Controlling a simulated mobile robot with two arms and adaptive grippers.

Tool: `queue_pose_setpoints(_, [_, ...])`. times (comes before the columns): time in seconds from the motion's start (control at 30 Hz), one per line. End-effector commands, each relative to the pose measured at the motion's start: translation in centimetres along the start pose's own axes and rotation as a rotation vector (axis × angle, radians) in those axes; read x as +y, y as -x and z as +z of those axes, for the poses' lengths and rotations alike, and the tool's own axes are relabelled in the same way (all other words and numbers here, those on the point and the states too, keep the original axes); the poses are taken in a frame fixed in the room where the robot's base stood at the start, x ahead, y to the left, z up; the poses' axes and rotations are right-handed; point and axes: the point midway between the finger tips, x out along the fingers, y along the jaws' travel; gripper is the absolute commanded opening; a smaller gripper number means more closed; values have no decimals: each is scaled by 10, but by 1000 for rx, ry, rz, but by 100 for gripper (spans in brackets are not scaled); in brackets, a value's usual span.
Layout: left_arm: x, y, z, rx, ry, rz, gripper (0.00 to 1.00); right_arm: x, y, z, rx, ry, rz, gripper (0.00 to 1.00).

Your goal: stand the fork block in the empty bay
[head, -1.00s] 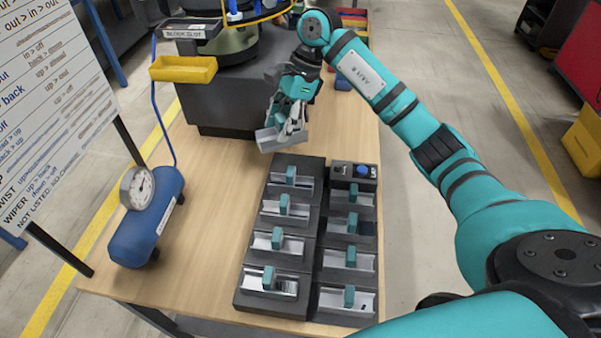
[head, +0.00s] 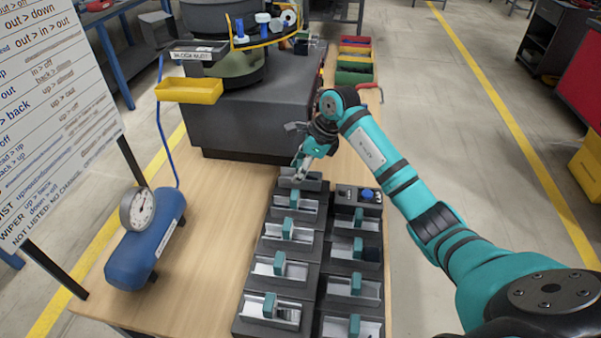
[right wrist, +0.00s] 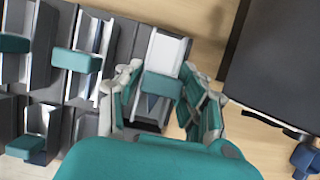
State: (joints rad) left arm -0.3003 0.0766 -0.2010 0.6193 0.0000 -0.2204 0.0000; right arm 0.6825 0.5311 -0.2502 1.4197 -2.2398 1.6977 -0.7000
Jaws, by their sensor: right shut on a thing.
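My right gripper (head: 302,172) is at the far end of the left column of blocks in the head view. It is shut on the teal handle of a pale metal block (head: 288,184), which I take for the fork block. In the right wrist view the fingers (right wrist: 158,95) flank that handle, and the pale block (right wrist: 167,48) shows beyond it. A dark pointed shape shows under the handle. The block lines up with the row beside it; I cannot tell whether it rests in a bay or hangs above. My left gripper is not in view.
Two dark columns hold several teal-handled blocks (head: 279,263). A dark box with a blue knob (head: 367,194) heads the right column. The feeder's dark base (head: 240,125) stands behind. A blue tank with gauge (head: 145,235) stands left; bare wood (head: 215,225) lies between.

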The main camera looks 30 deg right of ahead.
Motion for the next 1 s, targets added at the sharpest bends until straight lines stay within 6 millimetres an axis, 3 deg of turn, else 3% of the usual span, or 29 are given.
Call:
queue_pose_setpoints(0.1, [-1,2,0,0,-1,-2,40,1,-13,-5,-1,0,2,0])
queue_pose_setpoints(0.43, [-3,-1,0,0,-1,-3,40,0,-17,-7,-1,2,-1,0])
queue_pose_setpoints(0.47, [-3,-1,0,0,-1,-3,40,0,-18,-7,0,2,0,39])
queue_pose_setpoints(0.63, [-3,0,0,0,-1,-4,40,0,-17,-7,0,2,0,61])
queue_pose_setpoints(1.0, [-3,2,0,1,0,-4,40,0,-10,-6,-1,2,-2,61])
